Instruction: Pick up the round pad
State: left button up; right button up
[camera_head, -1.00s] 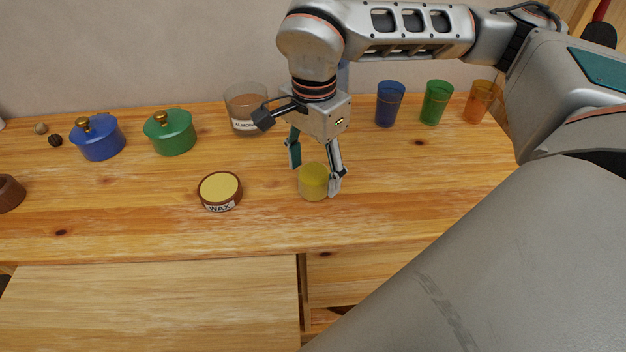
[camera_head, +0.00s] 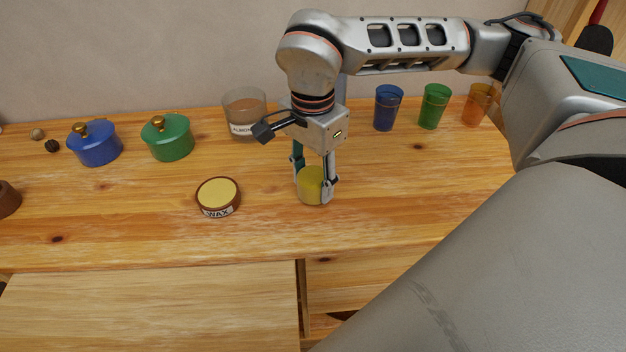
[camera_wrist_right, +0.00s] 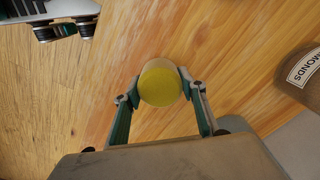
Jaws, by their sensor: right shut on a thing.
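The round pad (camera_head: 311,187) is a short yellow cylinder on the wooden worktop, right of the wax tin. My right gripper (camera_head: 314,191) points down over it, with one finger on each side, shut on it. In the right wrist view the pad (camera_wrist_right: 160,84) sits between the two fingertips (camera_wrist_right: 158,90), its round yellow face toward the camera. The fingers hide part of its sides. I cannot tell whether it is clear of the worktop.
A wax tin (camera_head: 218,197) stands left of the pad. Behind are a blue pot (camera_head: 95,147), a green pot (camera_head: 168,141), an almonds jar (camera_head: 243,128), and blue (camera_head: 388,108), green (camera_head: 433,107) and orange (camera_head: 478,104) cups. The worktop front (camera_head: 400,215) is clear.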

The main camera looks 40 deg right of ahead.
aim_at(313, 175)
notch_tip(313, 175, up, 20)
jog(key=p, duration=0.3)
jog(key=shift+f, duration=0.2)
jog(key=shift+o, duration=1)
jog(key=shift+c, duration=0.5)
dwell(0.3)
dwell(0.4)
